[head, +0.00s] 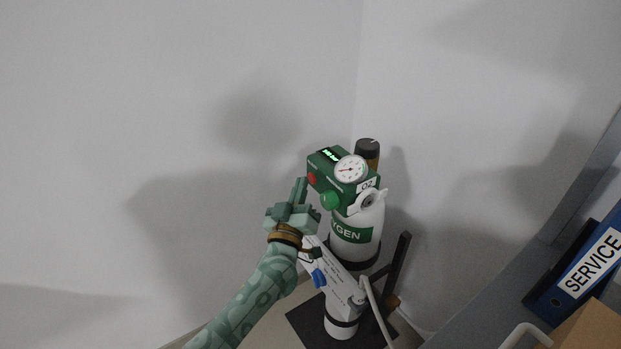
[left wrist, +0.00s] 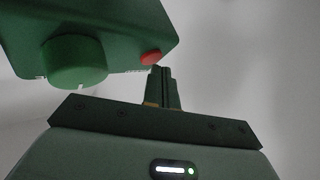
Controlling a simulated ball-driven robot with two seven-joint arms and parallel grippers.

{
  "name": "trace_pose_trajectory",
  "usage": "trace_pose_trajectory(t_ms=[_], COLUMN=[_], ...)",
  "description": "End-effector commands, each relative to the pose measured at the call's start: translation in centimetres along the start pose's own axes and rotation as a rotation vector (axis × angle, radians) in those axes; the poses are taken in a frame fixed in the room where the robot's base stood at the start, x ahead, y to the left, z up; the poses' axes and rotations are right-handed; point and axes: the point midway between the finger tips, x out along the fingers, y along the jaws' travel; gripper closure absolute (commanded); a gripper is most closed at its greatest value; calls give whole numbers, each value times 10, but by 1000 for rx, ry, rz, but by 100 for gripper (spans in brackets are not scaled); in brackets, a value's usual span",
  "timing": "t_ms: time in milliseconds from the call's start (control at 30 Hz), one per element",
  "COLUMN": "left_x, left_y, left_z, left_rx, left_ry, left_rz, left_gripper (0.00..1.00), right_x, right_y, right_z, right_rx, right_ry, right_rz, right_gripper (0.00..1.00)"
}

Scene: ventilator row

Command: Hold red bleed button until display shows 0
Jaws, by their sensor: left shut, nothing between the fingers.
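The red bleed button (head: 311,179) is on the left side of the green regulator block (head: 326,166), above the green knob (head: 330,200). The lit display (head: 331,154) is on top of the block; its digits are too small to read. My left gripper (head: 303,181) is shut and empty, its fingertips close to the button. In the left wrist view the fingertips (left wrist: 160,69) are just below the red button (left wrist: 151,58); I cannot tell whether they touch it. The green knob (left wrist: 75,62) shows at left there. My right gripper is not in view.
The block sits on a white oxygen cylinder (head: 362,220) with a round gauge (head: 351,169). A white labelled device (head: 333,270) stands in front. A blue SERVICE binder (head: 577,275) and a cardboard box (head: 590,328) are at lower right. Walls close in behind.

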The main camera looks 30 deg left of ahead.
Motion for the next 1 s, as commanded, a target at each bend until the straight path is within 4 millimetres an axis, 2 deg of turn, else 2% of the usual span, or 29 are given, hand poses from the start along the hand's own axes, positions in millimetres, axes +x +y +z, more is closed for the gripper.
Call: trace_pose_trajectory(t_ms=[1000], left_x=[5], left_y=[4], left_z=[4], left_rx=[-1], left_ry=[0], left_rz=[0], left_gripper=[100], right_x=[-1], right_y=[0], right_z=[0], right_rx=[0], right_ry=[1], right_rz=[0], right_gripper=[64])
